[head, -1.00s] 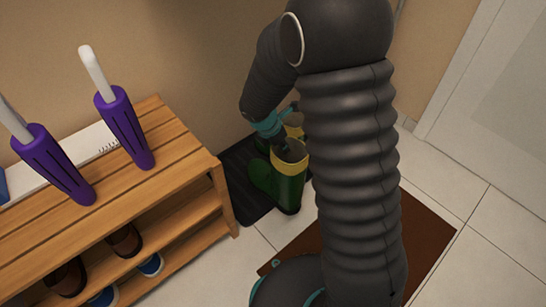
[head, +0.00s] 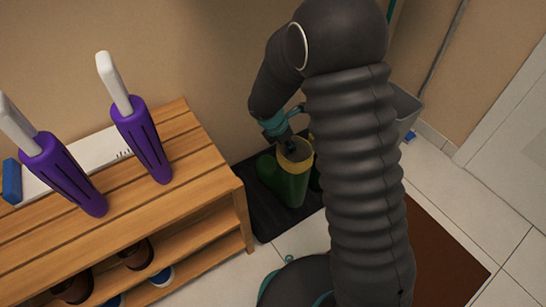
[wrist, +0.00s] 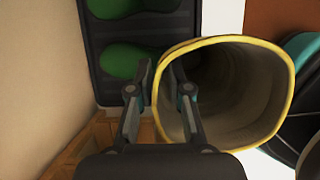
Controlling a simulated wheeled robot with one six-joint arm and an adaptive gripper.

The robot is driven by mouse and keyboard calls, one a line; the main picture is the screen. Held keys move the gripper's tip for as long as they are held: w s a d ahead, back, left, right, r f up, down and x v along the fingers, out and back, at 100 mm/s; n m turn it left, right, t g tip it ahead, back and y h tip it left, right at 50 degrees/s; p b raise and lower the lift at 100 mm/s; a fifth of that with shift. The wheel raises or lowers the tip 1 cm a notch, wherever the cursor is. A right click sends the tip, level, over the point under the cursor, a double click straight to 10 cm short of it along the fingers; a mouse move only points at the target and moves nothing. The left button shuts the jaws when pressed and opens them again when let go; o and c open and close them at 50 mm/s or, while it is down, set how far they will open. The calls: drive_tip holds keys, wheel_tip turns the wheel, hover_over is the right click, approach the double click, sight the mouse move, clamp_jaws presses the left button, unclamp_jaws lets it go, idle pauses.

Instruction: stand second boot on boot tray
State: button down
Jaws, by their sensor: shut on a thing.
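A green boot with a yellow rim (head: 292,185) is upright over the dark boot tray (head: 264,222). I cannot tell whether its sole touches the tray. My gripper (head: 287,144) is shut on the boot's rim at its far-left side. In the wrist view, one finger of my gripper (wrist: 163,78) is inside the boot's shaft (wrist: 225,95) and the other is outside. Another green boot (head: 315,178) stands behind it, mostly hidden by the held boot and my arm. Two green toes show over the tray (wrist: 107,93) in the wrist view.
A slatted wooden bench (head: 190,150) with shoes on lower shelves stands left of the tray. Two purple items with white handles (head: 140,135) are on top. A grey bin (head: 407,108) is behind my arm. A brown mat (head: 440,250) lies at right.

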drive_tip(key=w+a+f+b, duration=0.1)
drive_tip(key=a+f, duration=0.4)
drive_tip(key=f, duration=0.2)
drive_tip(key=shift+w+a+f, duration=0.2)
drive_tip(key=shift+w+a, duration=0.05)
drive_tip(key=shift+a, duration=0.05)
drive_tip(key=shift+b, duration=0.3)
drive_tip(key=c, duration=1.1)
unclamp_jaws()
drive_tip(key=shift+f, duration=0.1)
drive_tip(key=p+v, duration=0.2)
drive_tip(key=v, duration=1)
